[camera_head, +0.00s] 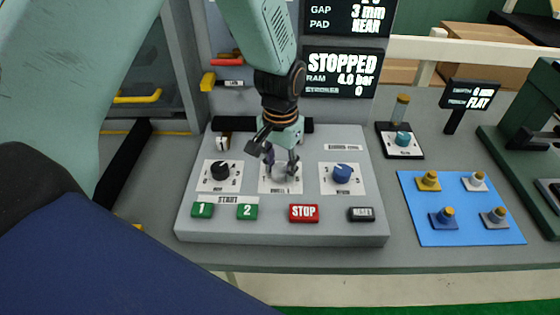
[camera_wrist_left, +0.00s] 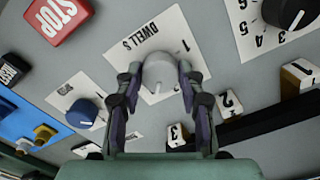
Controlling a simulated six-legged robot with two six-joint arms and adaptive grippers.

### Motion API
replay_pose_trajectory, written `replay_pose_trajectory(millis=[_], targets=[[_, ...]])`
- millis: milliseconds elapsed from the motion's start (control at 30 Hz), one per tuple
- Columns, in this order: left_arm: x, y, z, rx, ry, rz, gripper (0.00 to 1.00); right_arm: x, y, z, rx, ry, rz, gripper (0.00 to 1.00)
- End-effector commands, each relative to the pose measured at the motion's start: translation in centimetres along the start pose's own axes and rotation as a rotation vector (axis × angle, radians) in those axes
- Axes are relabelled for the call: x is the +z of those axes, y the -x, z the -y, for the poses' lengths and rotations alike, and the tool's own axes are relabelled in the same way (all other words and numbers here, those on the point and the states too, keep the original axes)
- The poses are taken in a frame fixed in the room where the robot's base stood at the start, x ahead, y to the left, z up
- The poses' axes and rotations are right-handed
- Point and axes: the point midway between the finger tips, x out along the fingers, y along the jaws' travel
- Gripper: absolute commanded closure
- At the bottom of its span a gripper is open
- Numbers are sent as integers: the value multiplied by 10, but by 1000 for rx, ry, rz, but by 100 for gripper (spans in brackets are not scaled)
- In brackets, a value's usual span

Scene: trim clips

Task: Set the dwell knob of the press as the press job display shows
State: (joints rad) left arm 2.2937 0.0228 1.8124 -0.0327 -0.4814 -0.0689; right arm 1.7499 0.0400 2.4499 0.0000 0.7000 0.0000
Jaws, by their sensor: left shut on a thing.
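The dwell knob (camera_wrist_left: 159,73) is a light grey knob on a white plate marked "DWELL S" in the left wrist view. In the head view the knob (camera_head: 279,171) is the middle one of three on the press panel (camera_head: 330,235). My left gripper (camera_wrist_left: 157,85) is shut on this knob, one finger on each side. The fingers cover part of its scale, and its setting cannot be read. My right gripper is not in view.
A black knob (camera_head: 220,170) and a blue knob (camera_head: 342,173) flank the dwell knob. Green 1 and 2 buttons (camera_head: 203,210), a red STOP button (camera_head: 304,213) and a black RESET button (camera_head: 361,214) line the panel front. A blue mat (camera_head: 465,234) with several clips lies right.

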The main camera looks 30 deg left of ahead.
Motion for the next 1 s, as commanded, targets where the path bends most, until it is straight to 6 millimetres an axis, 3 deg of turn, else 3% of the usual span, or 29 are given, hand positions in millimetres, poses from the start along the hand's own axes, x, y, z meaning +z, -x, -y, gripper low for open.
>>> replay_pose_trajectory(millis=[300, 1000], targets=[[0, 4, 0, 0, 287, 0, 93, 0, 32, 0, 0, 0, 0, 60], [-2, 3, 0, 1, 951, -4, 93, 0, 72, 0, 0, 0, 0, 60]])
